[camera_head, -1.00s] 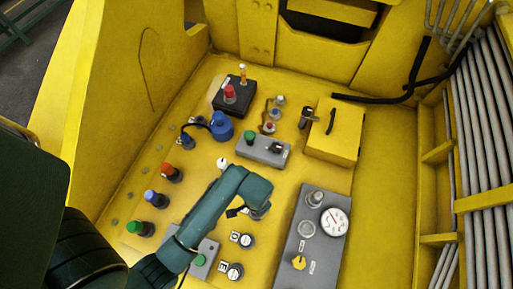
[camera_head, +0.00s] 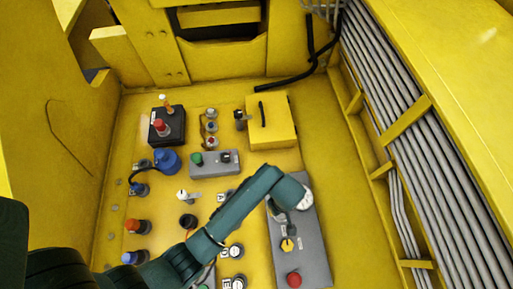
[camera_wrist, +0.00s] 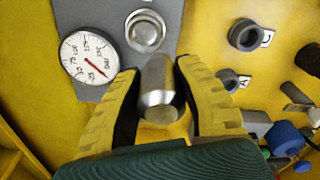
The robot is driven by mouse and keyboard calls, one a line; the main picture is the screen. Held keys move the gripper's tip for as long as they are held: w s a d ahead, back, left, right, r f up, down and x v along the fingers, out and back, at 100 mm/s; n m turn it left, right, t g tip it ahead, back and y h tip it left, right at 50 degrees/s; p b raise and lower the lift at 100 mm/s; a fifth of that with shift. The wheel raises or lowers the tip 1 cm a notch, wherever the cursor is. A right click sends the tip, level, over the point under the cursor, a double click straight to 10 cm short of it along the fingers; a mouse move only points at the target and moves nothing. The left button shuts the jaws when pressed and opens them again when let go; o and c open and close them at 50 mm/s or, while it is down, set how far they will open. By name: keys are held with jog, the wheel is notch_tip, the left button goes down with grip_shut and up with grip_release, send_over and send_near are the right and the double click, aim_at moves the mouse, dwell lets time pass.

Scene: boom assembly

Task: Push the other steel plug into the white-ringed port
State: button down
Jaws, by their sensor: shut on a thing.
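In the wrist view my gripper (camera_wrist: 160,95) is shut on a bright steel plug (camera_wrist: 158,85), a short cylinder between the two yellow ribbed fingers. I cannot tell whether the plug's far end touches anything. A round steel fitting with a pale rim (camera_wrist: 146,31) sits on the grey panel just above the plug in the picture; I cannot tell if it is the white-ringed port. In the head view my gripper (camera_head: 277,212) is over the left part of the grey panel (camera_head: 313,255), mostly covered by my arm, and the plug cannot be made out.
A white dial gauge (camera_wrist: 89,57) is left of the plug. The panel also bears a yellow knob (camera_head: 287,245) and a red button (camera_head: 294,279). Black labelled sockets (camera_wrist: 247,35) are at right. A yellow box (camera_head: 272,120) stands beyond the panel; grey pipes (camera_head: 420,150) run along the right.

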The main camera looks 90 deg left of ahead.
jog(key=shift+m, duration=0.3)
jog(key=shift+w+d+f+b, duration=0.1)
jog(key=shift+w+f+b, duration=0.35)
jog(key=shift+f, duration=0.8)
jog(key=shift+w+d+f+b, duration=0.1)
jog(key=shift+w+f+b, duration=0.35)
jog(key=shift+f, duration=0.75)
jog(key=shift+w+d+f+b, duration=0.1)
jog(key=shift+w+f+b, duration=0.3)
jog(key=shift+f, duration=0.85)
jog(key=shift+s, duration=0.1)
jog(key=c, duration=0.7)
grip_release()
jog(key=r, duration=1.2)
jog(key=shift+d, duration=0.3)
